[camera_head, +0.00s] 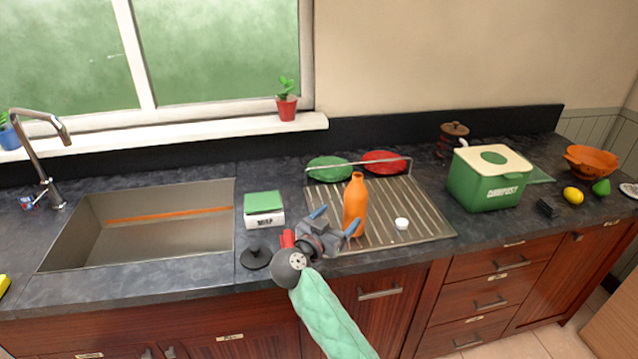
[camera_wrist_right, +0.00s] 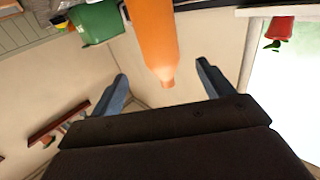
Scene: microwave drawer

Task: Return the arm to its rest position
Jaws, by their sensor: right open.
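My right gripper (camera_head: 336,222) is open, with its blue fingertips spread, above the front part of the counter. Its arm, in a green sleeve, comes up from the bottom of the head view. An orange bottle (camera_head: 355,204) stands upright on the ribbed drainboard, just beyond the gripper. In the right wrist view, which looks upside down, the bottle (camera_wrist_right: 152,38) shows ahead of the two spread fingers (camera_wrist_right: 162,88). Nothing is between the fingertips. I cannot tell from the head view whether a finger touches the bottle. My left gripper is not in view.
The steel sink (camera_head: 82,236) lies left, beside a green-topped box (camera_head: 264,203) and a black disc-shaped item (camera_head: 256,257). A green compost bin (camera_head: 470,185) stands right. The space before the cabinets is clear.

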